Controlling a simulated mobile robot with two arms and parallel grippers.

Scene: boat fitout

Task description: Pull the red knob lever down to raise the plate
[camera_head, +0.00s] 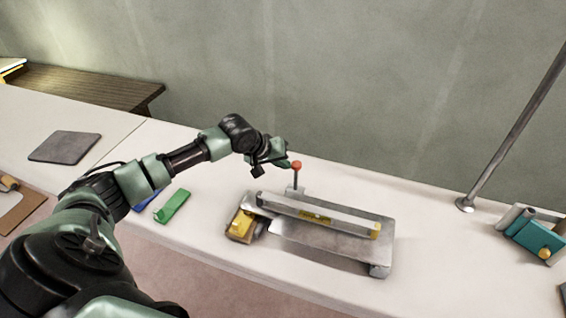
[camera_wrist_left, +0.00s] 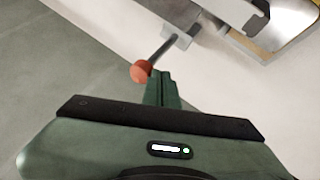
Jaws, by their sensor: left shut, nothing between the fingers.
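The red knob (camera_head: 296,165) tops a thin upright lever at the back left of a grey metal device on the white table. The device's flat metal plate (camera_head: 330,238) lies at its front, with a long pale bar bearing a yellow level above it. My left gripper (camera_head: 285,160) is shut and empty, just left of the knob. In the left wrist view the red knob (camera_wrist_left: 142,71) is beside the tips of the shut fingers (camera_wrist_left: 161,80); I cannot tell if they touch. The lever rod runs from the knob to the metal device. My right gripper is not in view.
A green block (camera_head: 172,206) and a partly hidden blue one lie left of the device. A yellow block (camera_head: 241,224) is at its left end. A metal pole (camera_head: 515,130) and a teal object (camera_head: 536,238) stand at the right. A grey pad (camera_head: 66,146) lies far left.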

